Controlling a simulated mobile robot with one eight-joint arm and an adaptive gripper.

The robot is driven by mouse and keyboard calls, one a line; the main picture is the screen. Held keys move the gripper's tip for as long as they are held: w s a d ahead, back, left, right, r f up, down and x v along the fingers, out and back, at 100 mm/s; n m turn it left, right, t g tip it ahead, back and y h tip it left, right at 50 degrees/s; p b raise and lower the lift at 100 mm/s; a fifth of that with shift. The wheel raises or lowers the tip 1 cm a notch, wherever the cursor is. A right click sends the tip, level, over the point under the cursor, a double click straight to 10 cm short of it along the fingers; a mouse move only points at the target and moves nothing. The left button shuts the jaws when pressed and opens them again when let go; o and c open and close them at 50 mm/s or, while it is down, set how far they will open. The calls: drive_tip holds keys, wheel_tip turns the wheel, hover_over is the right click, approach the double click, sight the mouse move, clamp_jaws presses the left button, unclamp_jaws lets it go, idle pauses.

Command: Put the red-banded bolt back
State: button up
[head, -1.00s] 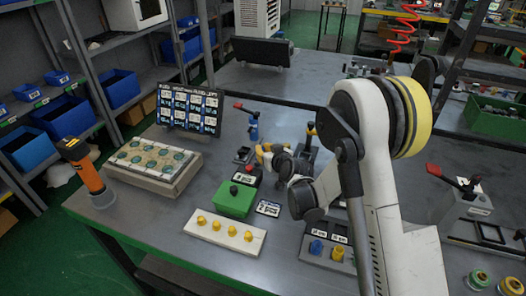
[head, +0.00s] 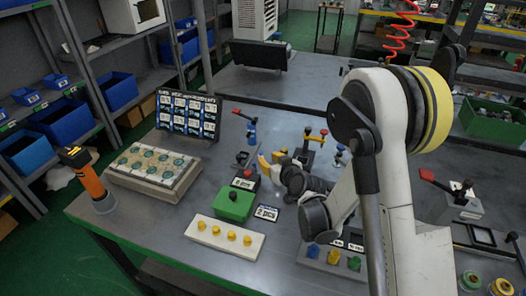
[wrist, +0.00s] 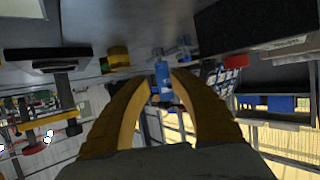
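My gripper (head: 271,164) has yellow fingers and is low over the table, behind the green box (head: 234,204). In the wrist view my gripper (wrist: 162,82) has its fingers spread, with a gap between the tips. A blue upright part (wrist: 162,73) shows in line with that gap; it looks to be beyond the tips, not held. I cannot make out a red-banded bolt in either view. A block at the front, partly behind my arm, carries a blue bolt (head: 313,251), a yellow one (head: 334,256) and a green one (head: 354,263).
A white strip (head: 214,246) with several yellow knobs lies in front. A blue part with a red handle (head: 250,128) and a clamp with a yellow handle (head: 311,137) stand behind my gripper. A picture board (head: 187,115) stands at the back left.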

drive_tip(key=b+v, duration=0.2)
drive_tip(key=v, duration=0.2)
drive_tip(key=shift+s+d+r, duration=0.15)
drive_tip(key=shift+s, duration=0.2)
drive_tip(key=shift+s+d+r, duration=0.1)
drive_tip(key=shift+s+r, duration=0.05)
drive_tip(key=shift+r, duration=0.35)
drive_tip(key=s+d+r+m+g+h, duration=0.1)
drive_tip(key=s+d+r+g, duration=0.1)
drive_tip(key=s, duration=0.7)
drive_tip(key=s+d+r+m+g+h, duration=0.1)
drive_tip(key=s+d+r, duration=0.4)
drive_tip(key=s, duration=0.5)
drive_tip(key=s+d+r+m+g+h, duration=0.2)
drive_tip(key=s+d+r, duration=0.1)
drive_tip(key=s, duration=0.6)
drive_tip(key=shift+s+d+r+g+h, duration=0.3)
drive_tip(key=shift+s+d+g, duration=0.1)
drive_tip(key=shift+d, duration=0.2)
